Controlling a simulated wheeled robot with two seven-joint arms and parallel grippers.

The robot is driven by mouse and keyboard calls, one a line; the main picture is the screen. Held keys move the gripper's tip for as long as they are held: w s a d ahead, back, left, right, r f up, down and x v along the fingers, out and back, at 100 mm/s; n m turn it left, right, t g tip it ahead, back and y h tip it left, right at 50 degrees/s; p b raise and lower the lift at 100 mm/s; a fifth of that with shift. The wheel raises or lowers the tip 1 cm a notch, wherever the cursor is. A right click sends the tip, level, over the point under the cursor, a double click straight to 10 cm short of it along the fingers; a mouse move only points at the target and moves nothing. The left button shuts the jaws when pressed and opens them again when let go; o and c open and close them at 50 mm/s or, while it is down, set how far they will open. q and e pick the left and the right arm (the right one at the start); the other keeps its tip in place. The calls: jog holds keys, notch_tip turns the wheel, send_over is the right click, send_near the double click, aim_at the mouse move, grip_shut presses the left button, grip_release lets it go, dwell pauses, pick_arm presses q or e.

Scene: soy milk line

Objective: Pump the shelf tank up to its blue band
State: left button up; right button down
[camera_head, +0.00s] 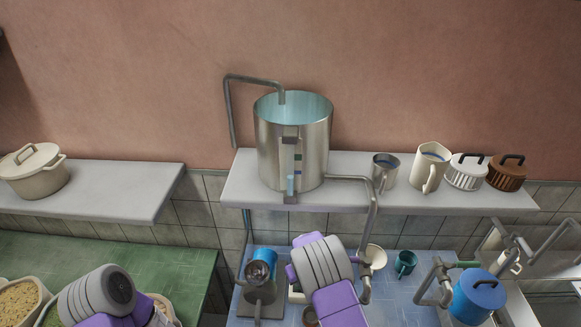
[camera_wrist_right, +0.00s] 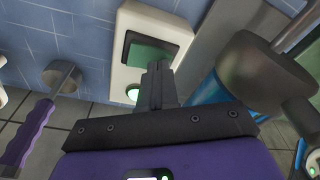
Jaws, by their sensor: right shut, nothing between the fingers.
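The steel shelf tank (camera_head: 265,150) stands upright on the shelf, with a pipe bent over its open top. Its front sight gauge (camera_head: 291,165) shows a short light-blue column low down, with small coloured marks beside it; the blue band is too small to read surely. Contact cannot be told. My left arm shows low left in the head view; its fingers are out of sight.
A pump-like blue and grey machine (camera_head: 260,275) stands on the blue tiled counter below the shelf (camera_head: 400,199). A blue canister (camera_head: 475,300) and pipes are at the right. A purple-handled tool (camera_wrist_right: 28,132) hangs by the tiles.

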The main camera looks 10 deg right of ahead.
pick_arm(q)
jog(key=shift+f, duration=0.2)
pick_arm(e)
jog(key=shift+f, duration=0.2)
pick_arm(q)
jog(key=shift+r, duration=0.15)
pick_arm(e)
jog(key=shift+r, duration=0.15)
pick_arm(q)
jog(key=shift+r+p, duration=1.95)
jog(key=shift+r, duration=0.05)
pick_arm(e)
jog(key=shift+r, duration=3.4)
